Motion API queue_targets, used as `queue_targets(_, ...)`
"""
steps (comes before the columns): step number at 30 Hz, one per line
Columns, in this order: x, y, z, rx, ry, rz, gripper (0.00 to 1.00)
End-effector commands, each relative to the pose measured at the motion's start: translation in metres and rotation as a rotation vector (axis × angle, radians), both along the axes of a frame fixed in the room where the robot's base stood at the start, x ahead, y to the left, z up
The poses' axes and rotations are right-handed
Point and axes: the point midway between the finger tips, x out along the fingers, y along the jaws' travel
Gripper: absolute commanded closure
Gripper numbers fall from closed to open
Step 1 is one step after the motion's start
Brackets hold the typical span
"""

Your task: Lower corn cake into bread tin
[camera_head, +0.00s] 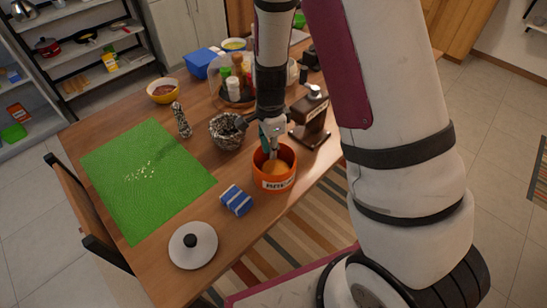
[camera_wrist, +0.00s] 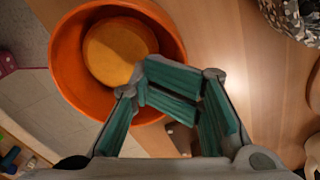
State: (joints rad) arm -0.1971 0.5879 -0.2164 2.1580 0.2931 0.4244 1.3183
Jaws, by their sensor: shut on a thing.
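The bread tin (camera_head: 265,183) is a round orange pot with a white label, standing near the table's right edge; its orange wall (camera_wrist: 66,62) fills the upper left of the wrist view. The round, golden corn cake (camera_head: 277,168) is inside the tin's rim, and it also shows in the wrist view (camera_wrist: 115,50). My gripper (camera_head: 272,147) points down into the tin's mouth from above. Its teal-padded fingers (camera_wrist: 172,82) are shut on the corn cake at the cake's near edge. The contact is partly hidden, and I cannot tell whether the cake touches the tin's bottom.
A blue-and-white box (camera_head: 237,200) and a white lid with a black knob (camera_head: 193,245) are in front. A patterned bowl (camera_head: 226,132) and a dark grinder (camera_head: 311,115) stand behind the tin. A green mat (camera_head: 150,190) with pale bits lies left.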

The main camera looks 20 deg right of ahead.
Motion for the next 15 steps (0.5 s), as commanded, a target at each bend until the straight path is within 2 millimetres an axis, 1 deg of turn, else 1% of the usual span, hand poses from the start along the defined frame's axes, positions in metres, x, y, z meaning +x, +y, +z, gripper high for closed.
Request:
queue_targets(13,0.0005,0.0,-0.002,0.0,-0.001,0.0,1.0)
queue_targets(14,0.0006,0.0,-0.0019,0.0,-0.002,0.0,0.79)
queue_targets(15,0.0006,0.0,-0.0019,0.0,-0.002,0.0,0.7)
